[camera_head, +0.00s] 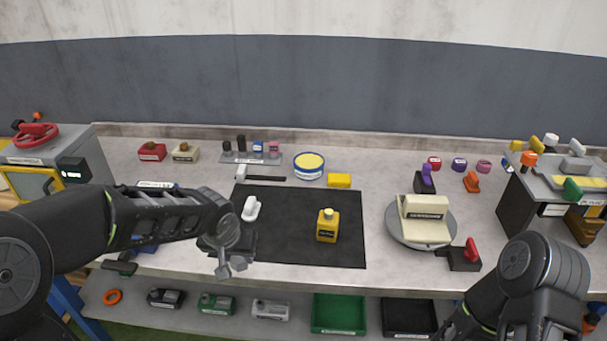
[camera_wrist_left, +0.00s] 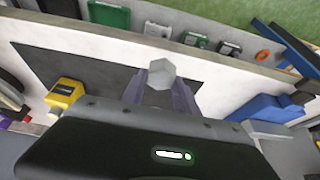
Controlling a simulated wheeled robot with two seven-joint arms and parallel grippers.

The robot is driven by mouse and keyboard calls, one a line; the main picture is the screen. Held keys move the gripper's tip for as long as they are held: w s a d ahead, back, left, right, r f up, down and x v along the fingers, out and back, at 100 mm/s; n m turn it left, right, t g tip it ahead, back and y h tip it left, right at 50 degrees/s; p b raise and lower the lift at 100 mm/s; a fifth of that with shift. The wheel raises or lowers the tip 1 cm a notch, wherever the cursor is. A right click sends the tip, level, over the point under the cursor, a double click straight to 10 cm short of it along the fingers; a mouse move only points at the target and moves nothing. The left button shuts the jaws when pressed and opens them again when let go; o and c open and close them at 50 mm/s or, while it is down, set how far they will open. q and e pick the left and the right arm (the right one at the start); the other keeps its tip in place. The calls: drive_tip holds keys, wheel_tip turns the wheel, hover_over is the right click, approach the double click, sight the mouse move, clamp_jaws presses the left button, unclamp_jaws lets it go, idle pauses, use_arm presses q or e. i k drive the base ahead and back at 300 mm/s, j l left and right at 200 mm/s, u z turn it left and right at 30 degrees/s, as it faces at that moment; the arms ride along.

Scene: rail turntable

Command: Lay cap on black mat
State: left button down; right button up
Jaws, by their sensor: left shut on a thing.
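A pale grey, six-sided cap (camera_wrist_left: 160,70) is between the fingers of my left gripper (camera_wrist_left: 160,88) in the left wrist view. In the head view my left gripper (camera_head: 232,258) is shut on it near the bench's front edge, at the front left corner of the black mat (camera_head: 285,212). The held cap (camera_head: 224,270) shows only partly there, below the gripper. The mat lies flat on the bench and also shows in the left wrist view (camera_wrist_left: 85,72). Only my right arm shows at the lower right; its gripper is out of view.
A yellow bottle (camera_head: 328,227) stands on the mat's right half, and a white object (camera_head: 251,208) is at its left. A turntable (camera_head: 403,236) with a cream block (camera_head: 424,213) stands to the right. The mat's middle is clear. Bins (camera_head: 338,312) sit on the shelf below.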

sight(282, 239)
drive_tip(key=z, duration=1.05)
drive_tip(key=k+j+z, duration=0.2)
drive_tip(key=k+j, duration=0.4)
drive_tip(key=i, duration=0.45)
